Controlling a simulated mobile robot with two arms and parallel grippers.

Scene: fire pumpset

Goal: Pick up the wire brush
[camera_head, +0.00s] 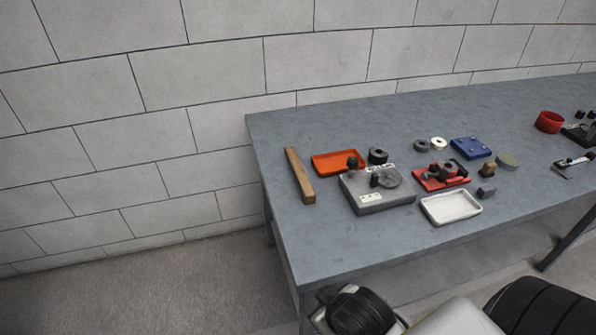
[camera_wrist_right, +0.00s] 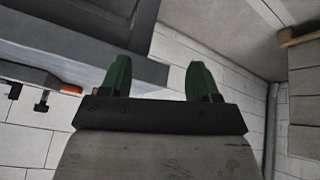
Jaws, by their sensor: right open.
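A long brown wooden piece (camera_head: 299,176) lies at the left end of the grey table in the head view. It may be the wire brush, but no bristles can be made out, so I cannot tell for sure. My right gripper (camera_wrist_right: 158,80) shows in the right wrist view with its two green fingers wide apart and nothing between them. Neither gripper's fingers show in the head view, so my right gripper's distance from the wooden piece cannot be told. My left gripper is not in view.
On the grey table (camera_head: 330,245), an orange tray (camera_head: 338,161), a grey block fixture (camera_head: 377,199), a red fixture (camera_head: 455,183), a white tray (camera_head: 450,207) and a blue block (camera_head: 471,148) stand right of the wooden piece. The left front tabletop is clear.

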